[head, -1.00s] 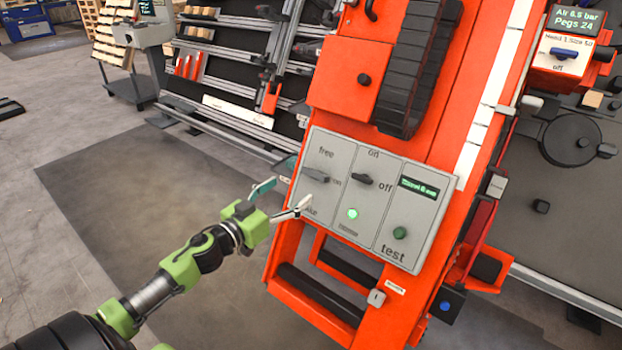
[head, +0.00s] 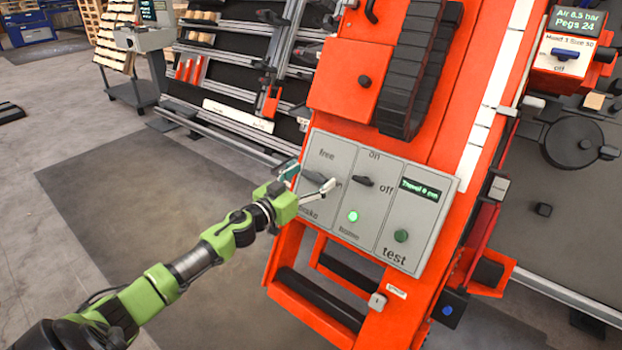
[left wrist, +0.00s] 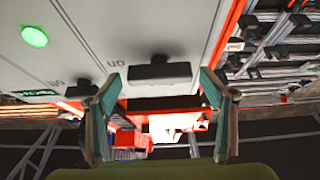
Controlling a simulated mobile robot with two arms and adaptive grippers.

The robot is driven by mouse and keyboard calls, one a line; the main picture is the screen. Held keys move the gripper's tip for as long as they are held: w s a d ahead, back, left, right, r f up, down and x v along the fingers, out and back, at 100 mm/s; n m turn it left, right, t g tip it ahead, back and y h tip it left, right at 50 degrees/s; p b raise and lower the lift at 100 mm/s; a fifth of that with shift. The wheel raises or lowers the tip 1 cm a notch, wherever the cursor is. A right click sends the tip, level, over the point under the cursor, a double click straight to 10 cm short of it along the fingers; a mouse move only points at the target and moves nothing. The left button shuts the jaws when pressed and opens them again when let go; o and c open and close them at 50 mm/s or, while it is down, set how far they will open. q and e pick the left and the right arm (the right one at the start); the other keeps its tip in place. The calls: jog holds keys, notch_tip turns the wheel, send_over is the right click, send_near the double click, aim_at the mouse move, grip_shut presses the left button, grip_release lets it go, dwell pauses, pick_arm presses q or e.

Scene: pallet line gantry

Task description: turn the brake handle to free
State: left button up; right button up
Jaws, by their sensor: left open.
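The grey control panel (head: 335,220) is on the orange gantry. The dark brake handle (head: 315,177) sits on its left section, below the word "free" and pointing toward "on"; my fingers partly hide it in the head view. In the left wrist view the brake handle (left wrist: 160,74) lies crosswise, between and beyond the two fingers. My left gripper (head: 310,179) is open at the handle, one finger on each side. In the wrist view no finger visibly touches it. My right gripper is not in view.
Next to the brake are a second dark switch (head: 363,181) marked on and off, a lit green lamp (head: 353,216) and a green test button (head: 401,236). An orange frame with a dark bar (head: 318,298) is below. Open floor (head: 130,190) lies to the left.

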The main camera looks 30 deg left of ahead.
pick_arm(q)
jog(key=c, duration=1.1)
